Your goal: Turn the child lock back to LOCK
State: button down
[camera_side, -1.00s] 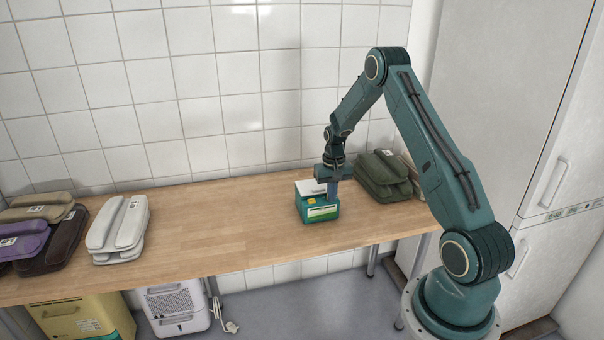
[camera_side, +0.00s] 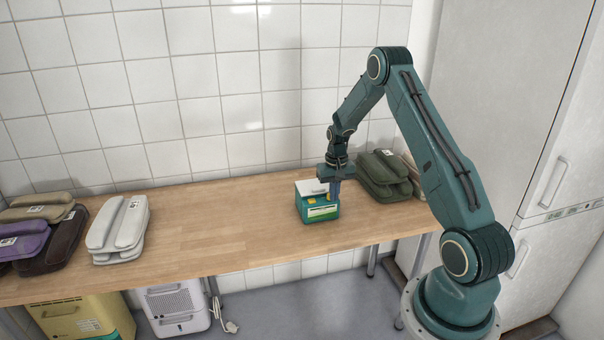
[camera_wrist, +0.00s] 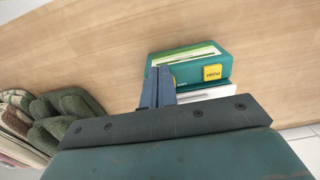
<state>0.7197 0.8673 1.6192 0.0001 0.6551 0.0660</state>
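A small teal box (camera_side: 318,212) with a white top (camera_side: 308,187) stands on the wooden bench, with a green and white label on its front. It also shows in the wrist view (camera_wrist: 195,66), where a yellow tab (camera_wrist: 213,74) with dark lettering, too small to read, sits on its edge. A second bit of yellow shows just beside my fingers. My gripper (camera_side: 335,197) points down at the box's right side. In the wrist view its blue fingers (camera_wrist: 158,88) are close together with nothing visible between them, and they partly hide the box. I cannot make out the child lock's setting.
Folded dark green cloth bundles (camera_side: 382,175) lie right of the box, close to my gripper. White (camera_side: 118,225), purple (camera_side: 28,243) and brown bundles lie at the bench's left. The bench (camera_side: 220,215) between is clear. A tiled wall stands behind.

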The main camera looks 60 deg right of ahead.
jog(key=shift+s+a, duration=0.25)
jog(key=shift+s, duration=0.05)
jog(key=shift+r, duration=0.1)
notch_tip(320, 180, up, 6)
jog(key=shift+f, duration=0.1)
dwell(0.9)
